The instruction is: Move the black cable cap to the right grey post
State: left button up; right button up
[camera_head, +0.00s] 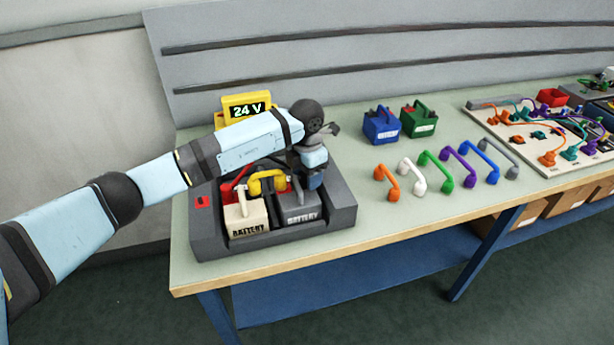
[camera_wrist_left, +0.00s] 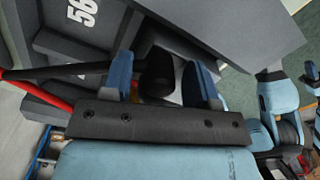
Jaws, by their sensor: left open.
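My left gripper (camera_head: 312,180) is open and points down at the back right of the grey battery (camera_head: 298,208). In the left wrist view its two blue fingers (camera_wrist_left: 160,82) stand on either side of the black cable cap (camera_wrist_left: 157,70). A dark cable runs from the cap to the left. Whether the fingers touch the cap I cannot tell. In the head view the gripper hides the cap and the grey post under it. My right gripper does not show clearly in either view.
The batteries, including a white one (camera_head: 245,218), sit in a dark grey tray (camera_head: 335,215) with a yellow 24 V display (camera_head: 246,107) behind. Blue (camera_head: 381,125) and green (camera_head: 419,120) boxes and several coloured handles stand to the right.

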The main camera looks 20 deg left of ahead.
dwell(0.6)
pick_arm(q)
grip_shut()
jog(key=shift+r, duration=0.15)
jog(key=shift+r+p, duration=0.3)
jog(key=shift+r, duration=0.2)
jog(key=shift+r+p, duration=0.5)
jog(key=shift+r, duration=0.5)
jog(key=shift+r+p, duration=0.65)
jog(key=shift+r, duration=0.7)
